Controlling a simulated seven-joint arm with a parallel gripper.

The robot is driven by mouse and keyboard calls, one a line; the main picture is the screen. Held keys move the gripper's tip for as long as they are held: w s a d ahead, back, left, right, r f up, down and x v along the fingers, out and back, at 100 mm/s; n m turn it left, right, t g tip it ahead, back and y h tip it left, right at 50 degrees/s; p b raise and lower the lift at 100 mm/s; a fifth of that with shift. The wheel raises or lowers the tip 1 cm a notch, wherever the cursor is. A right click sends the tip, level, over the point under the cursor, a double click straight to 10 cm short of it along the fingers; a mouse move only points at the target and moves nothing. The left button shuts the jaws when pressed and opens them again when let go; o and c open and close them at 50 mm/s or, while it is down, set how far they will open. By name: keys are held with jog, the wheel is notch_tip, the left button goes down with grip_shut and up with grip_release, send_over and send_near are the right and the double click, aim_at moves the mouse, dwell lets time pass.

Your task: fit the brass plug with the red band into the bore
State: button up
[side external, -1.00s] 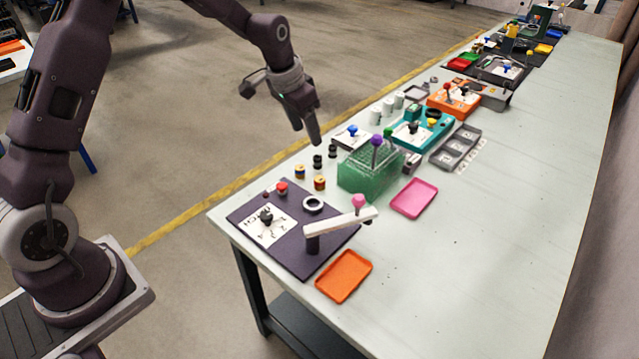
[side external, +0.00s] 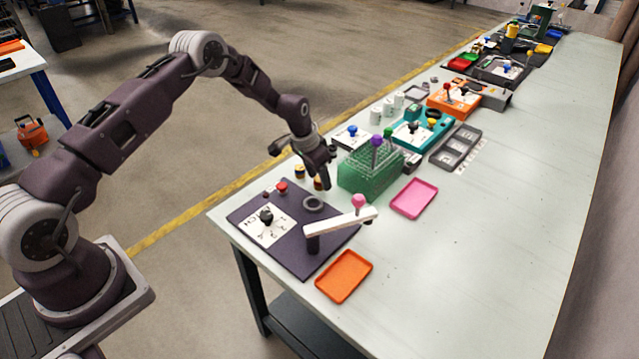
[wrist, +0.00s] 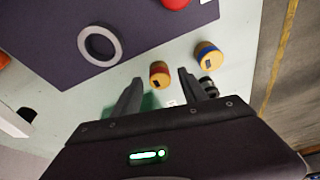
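The brass plug with the red band (wrist: 159,75) stands on the pale bench and shows between my fingertips in the wrist view. In the side view it is partly hidden behind my fingers (side external: 318,184). My gripper (wrist: 160,78) is open, with a finger on either side of the plug in the picture. I cannot tell whether either finger touches it. In the side view my gripper (side external: 318,179) points down over the bench. The bore is in a grey ring (wrist: 83,48) on the dark plate, left of the plug in the wrist view; the ring (side external: 313,209) looks empty.
A brass plug with a blue band (wrist: 208,55) stands close to the right finger, with black pieces (wrist: 208,88) nearby. The dark plate (side external: 285,250) carries a red knob (side external: 282,187) and a white lever (side external: 340,222). A green rack (side external: 365,178) stands right of my gripper.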

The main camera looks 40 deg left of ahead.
aim_at(318, 180)
grip_shut()
jog(key=shift+r, duration=0.2)
notch_tip(318, 180, up, 9)
jog(key=s+d+r, duration=0.2)
jog(key=s+d, duration=0.2)
jog(key=s, duration=0.2)
jog(key=f, duration=0.3)
jog(key=s+f, duration=0.1)
jog(key=f, duration=0.6)
jog(key=shift+s+d, duration=0.2)
jog(key=shift+s, duration=0.05)
